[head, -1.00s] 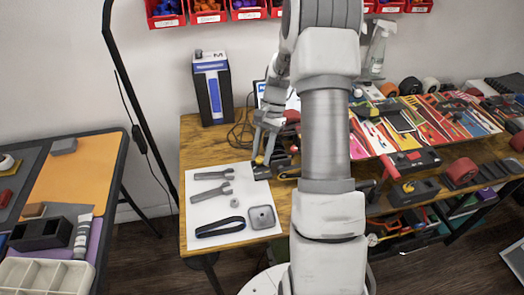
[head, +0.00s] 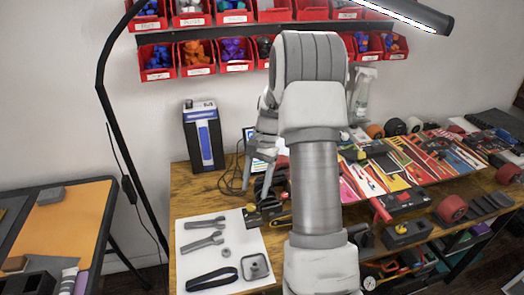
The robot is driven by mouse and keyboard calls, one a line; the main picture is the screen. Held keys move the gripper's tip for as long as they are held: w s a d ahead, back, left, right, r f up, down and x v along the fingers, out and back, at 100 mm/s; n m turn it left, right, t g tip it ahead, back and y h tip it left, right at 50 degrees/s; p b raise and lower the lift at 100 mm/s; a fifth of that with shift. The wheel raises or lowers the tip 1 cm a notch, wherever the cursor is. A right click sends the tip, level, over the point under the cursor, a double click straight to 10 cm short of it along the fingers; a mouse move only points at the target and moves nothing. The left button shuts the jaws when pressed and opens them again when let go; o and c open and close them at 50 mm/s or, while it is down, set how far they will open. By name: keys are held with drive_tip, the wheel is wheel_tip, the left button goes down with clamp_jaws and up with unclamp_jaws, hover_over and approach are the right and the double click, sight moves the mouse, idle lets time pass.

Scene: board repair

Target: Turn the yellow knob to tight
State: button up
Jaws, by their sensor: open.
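A dark board skateboard-like assembly (head: 268,213) lies on the wooden table at the right edge of the white mat, partly hidden behind my arm. A small yellow spot, which may be the yellow knob (head: 251,208), shows at its left end; its setting is too small to read. My gripper (head: 257,186) points down just above the assembly and the yellow spot. Its jaws are open, with nothing seen between them. I cannot tell whether a finger touches the knob.
A blue-and-black box (head: 203,135) stands behind. Red bins (head: 157,62) line the wall. Boards and wheels crowd the right.

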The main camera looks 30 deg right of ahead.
drive_tip(key=p+v, duration=0.1)
drive_tip(key=v, duration=1.1)
drive_tip(key=shift+d+r, duration=0.15)
drive_tip(key=shift+r, duration=0.05)
drive_tip(key=shift+r, duration=0.1)
drive_tip(key=s+a+r+n+t+h+p, duration=0.25)
drive_tip(key=s+a+r+n, duration=0.25)
drive_tip(key=s+a+r, duration=0.5)
drive_tip(key=s+a+r+n+t+h, duration=0.1)
drive_tip(key=s+a+n+t, duration=0.4)
drive_tip(key=s, duration=0.7)
drive_tip(key=a+r+n, duration=0.1)
drive_tip(key=a+n, duration=0.1)
drive_tip(key=a, duration=0.2)
drive_tip(key=shift+s+a+r+p, duration=0.3)
drive_tip(key=shift+s+a+r, duration=0.05)
drive_tip(key=shift+c, duration=1.1)
